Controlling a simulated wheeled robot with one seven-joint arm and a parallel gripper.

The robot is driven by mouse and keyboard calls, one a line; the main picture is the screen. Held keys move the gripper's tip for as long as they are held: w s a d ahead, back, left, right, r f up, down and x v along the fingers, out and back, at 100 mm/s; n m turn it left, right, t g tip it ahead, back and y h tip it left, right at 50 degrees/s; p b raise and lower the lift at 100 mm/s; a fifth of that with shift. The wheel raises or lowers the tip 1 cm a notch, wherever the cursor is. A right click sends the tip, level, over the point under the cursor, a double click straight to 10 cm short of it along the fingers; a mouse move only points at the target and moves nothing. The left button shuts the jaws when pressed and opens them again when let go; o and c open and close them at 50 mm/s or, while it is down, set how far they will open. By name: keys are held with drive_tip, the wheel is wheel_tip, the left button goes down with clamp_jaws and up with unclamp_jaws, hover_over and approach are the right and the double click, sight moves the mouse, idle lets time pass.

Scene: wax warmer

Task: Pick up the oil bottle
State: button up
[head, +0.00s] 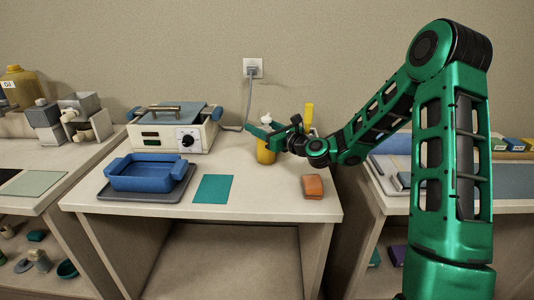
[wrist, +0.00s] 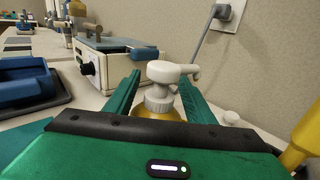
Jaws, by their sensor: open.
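An amber pump bottle (head: 266,152) with a white pump head stands upright on the middle table, right of the wax warmer. In the wrist view, its white pump head (wrist: 165,82) rises between my gripper's two green fingers. My gripper (head: 263,127) is open around the bottle's upper part, one finger on each side. I cannot tell whether either finger touches it. The bottle's lower body is hidden by my gripper in the wrist view. A larger amber jug (head: 22,87) with a partly readable label, seemingly "OI", stands on the left table.
The warmer (head: 172,133) and a blue tray (head: 146,173) lie to the left. A yellow-handled item (head: 309,114) stands close behind my gripper. A teal mat (head: 213,189) and an orange-brown block (head: 313,187) lie in front. The wall outlet's cord (head: 248,97) hangs behind.

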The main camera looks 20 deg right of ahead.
clamp_jaws()
drive_tip(key=shift+f, duration=0.1)
idle(0.3)
